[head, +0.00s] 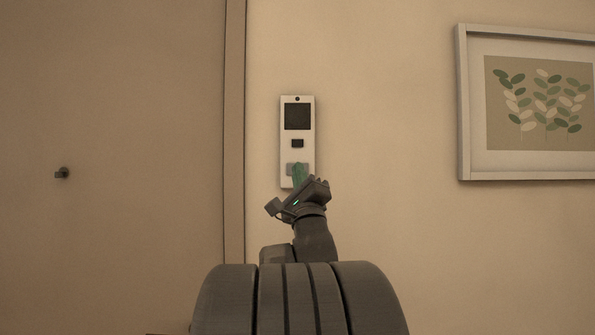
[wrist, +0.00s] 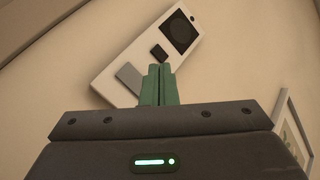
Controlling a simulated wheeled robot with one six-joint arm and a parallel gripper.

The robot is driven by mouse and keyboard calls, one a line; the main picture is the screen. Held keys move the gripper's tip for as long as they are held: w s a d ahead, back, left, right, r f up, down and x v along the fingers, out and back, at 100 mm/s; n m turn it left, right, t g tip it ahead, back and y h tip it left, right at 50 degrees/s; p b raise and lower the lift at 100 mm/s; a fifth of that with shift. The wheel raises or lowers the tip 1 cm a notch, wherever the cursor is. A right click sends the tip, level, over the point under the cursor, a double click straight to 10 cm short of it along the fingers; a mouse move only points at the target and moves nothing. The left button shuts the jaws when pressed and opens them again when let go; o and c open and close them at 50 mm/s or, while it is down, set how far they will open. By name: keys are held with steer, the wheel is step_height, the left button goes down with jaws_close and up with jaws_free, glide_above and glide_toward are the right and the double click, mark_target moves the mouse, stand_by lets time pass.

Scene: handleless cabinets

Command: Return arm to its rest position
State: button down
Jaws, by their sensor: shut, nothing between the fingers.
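My gripper (head: 299,170) is raised in front of a white wall panel, with its green fingers together and nothing between them. In the wrist view the shut fingers (wrist: 158,72) point at the panel's lower part. The white panel (head: 298,132) is upright on the wall, with a dark square at the top, a small dark button (head: 297,143) in the middle and a grey plate (head: 290,169) low down. The panel also shows tilted in the wrist view (wrist: 138,60). The fingertips overlap the grey plate's edge; I cannot tell whether they touch it.
A brown door (head: 120,170) with a dark knob (head: 62,173) fills the left, edged by a door frame (head: 235,130). A framed leaf picture (head: 462,110) hangs on the right. The wall between panel and picture is bare.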

steer(key=shift+w, duration=0.1)
steer(key=p, duration=0.2)
steer(key=w+p, duration=0.1)
steer(key=shift+w+r+p, duration=0.2)
steer(key=shift+r+p, duration=0.05)
steer(key=shift+p, duration=0.1)
steer(key=shift+w+p, duration=0.1)
steer(key=shift+p, duration=0.75)
steer(key=s+b, duration=0.1)
steer(key=s, duration=0.1)
steer(key=s+b, duration=0.2)
steer(key=s, duration=0.1)
steer(key=shift+s+f, duration=0.3)
